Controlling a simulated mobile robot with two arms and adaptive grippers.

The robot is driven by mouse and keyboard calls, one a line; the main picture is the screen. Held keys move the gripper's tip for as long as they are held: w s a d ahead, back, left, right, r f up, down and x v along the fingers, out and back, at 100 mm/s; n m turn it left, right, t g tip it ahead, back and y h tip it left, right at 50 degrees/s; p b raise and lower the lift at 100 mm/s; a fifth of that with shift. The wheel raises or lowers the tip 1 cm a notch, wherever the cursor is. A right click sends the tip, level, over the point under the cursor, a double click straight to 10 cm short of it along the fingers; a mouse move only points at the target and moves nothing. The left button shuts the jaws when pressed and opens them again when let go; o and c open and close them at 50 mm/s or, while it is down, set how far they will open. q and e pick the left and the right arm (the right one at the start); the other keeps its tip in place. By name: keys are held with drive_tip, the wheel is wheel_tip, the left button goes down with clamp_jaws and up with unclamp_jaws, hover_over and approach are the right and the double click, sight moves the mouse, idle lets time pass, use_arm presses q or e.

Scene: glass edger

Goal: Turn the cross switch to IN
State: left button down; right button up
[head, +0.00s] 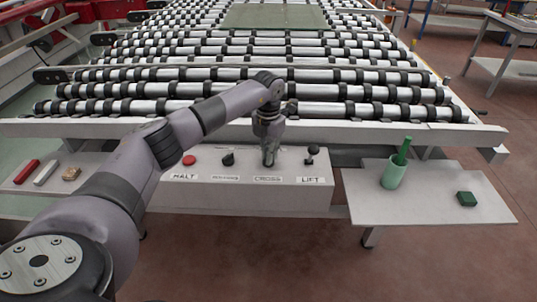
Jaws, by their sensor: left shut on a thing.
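The cross switch is on the grey control panel (230,201), above the CROSS label (268,180). My left gripper (268,161) points down onto that spot and is shut on the switch, which it hides. Which way the switch points cannot be seen. My right gripper is not in view.
On the panel, a red HALT button (189,160) and a black knob (228,159) stand left of my gripper, and the LIFT switch (312,153) stands close on its right. A right shelf (430,204) holds a green cup (393,174) and a green block (466,199). A roller conveyor (250,75) lies behind.

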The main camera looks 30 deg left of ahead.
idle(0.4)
use_arm(q)
drive_tip(key=c, duration=1.7)
unclamp_jaws()
drive_tip(key=shift+r, duration=0.1)
wheel_tip(320, 180, up, 12)
drive_tip(key=shift+f, duration=0.1)
